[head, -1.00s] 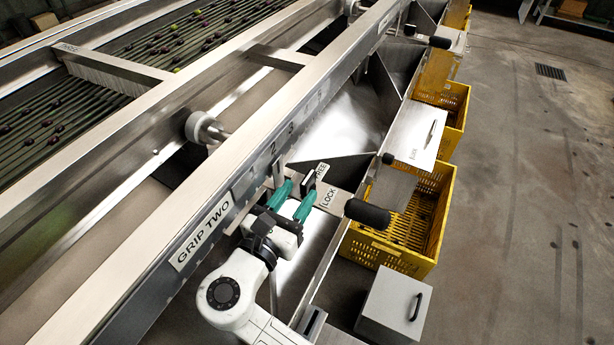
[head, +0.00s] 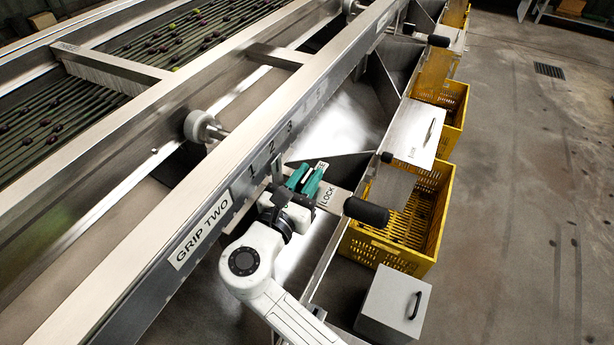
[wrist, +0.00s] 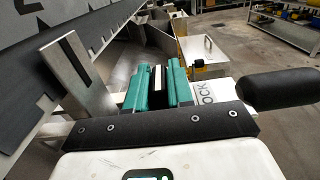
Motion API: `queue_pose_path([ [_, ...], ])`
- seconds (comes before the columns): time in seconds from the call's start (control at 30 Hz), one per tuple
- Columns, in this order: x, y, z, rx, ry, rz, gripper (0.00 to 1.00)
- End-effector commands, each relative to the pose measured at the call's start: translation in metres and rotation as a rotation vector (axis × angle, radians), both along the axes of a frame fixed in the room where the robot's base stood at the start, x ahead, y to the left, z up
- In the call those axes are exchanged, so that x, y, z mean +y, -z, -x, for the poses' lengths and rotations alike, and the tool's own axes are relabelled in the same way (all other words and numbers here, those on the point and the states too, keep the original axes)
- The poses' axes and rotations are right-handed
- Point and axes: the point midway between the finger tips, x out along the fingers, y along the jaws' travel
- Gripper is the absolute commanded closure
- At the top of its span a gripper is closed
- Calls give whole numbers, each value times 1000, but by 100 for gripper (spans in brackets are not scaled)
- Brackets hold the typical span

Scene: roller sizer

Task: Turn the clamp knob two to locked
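The clamp knob two shows in the wrist view as a dark bar with a white stripe (wrist: 158,84) between my two teal fingers. My gripper (head: 306,180) is over the bracket beside the rail, with its fingers along both sides of the knob; it also shows in the wrist view (wrist: 158,92). The fingers look closed on the knob, with little or no gap. In the head view the knob is mostly hidden by the fingers. The LOCK label (head: 327,196) is just right of the fingers. The FREE label (head: 322,167) is partly covered behind them.
A black padded handle (head: 366,212) sticks out right of the LOCK label. The rail with the GRIP TWO label (head: 203,230) runs along the left. A yellow crate (head: 432,235) and a grey box (head: 394,303) stand at the right, with open floor beyond.

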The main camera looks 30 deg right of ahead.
Motion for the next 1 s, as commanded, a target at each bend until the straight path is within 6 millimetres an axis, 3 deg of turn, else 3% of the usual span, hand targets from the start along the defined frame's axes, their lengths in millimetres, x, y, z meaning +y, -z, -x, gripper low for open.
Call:
queue_pose_path([
  [0.17,0,0,0,0,0,0,100],
  [0.43,0,-2,-1,1,37,-2,100],
  [0.8,0,-1,-1,2,329,-1,100],
  [1.0,0,0,0,1,395,0,100],
])
